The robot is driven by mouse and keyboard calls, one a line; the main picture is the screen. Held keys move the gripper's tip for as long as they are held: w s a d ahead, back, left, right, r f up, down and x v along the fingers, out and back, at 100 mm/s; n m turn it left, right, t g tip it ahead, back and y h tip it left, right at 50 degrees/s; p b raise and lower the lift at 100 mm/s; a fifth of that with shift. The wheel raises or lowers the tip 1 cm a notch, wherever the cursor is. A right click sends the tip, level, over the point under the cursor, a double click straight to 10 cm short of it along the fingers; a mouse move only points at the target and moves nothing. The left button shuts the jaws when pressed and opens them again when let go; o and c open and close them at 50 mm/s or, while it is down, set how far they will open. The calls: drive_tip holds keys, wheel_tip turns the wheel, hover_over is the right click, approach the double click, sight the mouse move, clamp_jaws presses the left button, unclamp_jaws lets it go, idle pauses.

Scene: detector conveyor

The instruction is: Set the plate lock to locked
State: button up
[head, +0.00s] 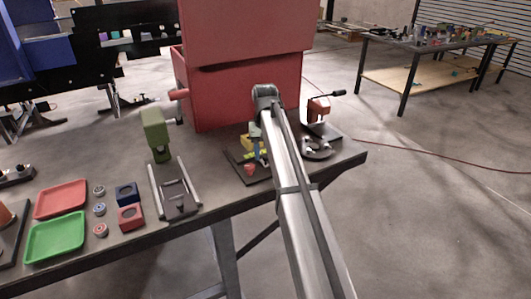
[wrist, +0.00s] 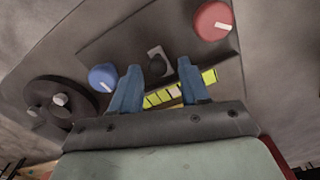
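My gripper (wrist: 158,67) shows two blue fingers, apart, in the wrist view. They point at a dark grey panel (wrist: 125,45). A blue dial (wrist: 103,77) is left of the fingers and a red dial (wrist: 213,21) is to the upper right, each with a white mark. A yellow-green segmented strip (wrist: 180,91) shows between and beyond the fingers. No part is clearly labelled as the plate lock. In the head view, my arm partly hides the panel (head: 251,178).
A dark round disc (wrist: 60,103) with a pale peg lies left of the panel. A red clamp (head: 318,108) with a black handle stands to the right. A large red box (head: 245,90) is behind. A green-headed device (head: 156,130) and trays (head: 60,198) are left.

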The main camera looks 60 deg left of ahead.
sight(265, 156)
wheel_tip(265, 156, up, 14)
drive_tip(key=shift+f, duration=0.1)
idle(0.7)
idle(0.5)
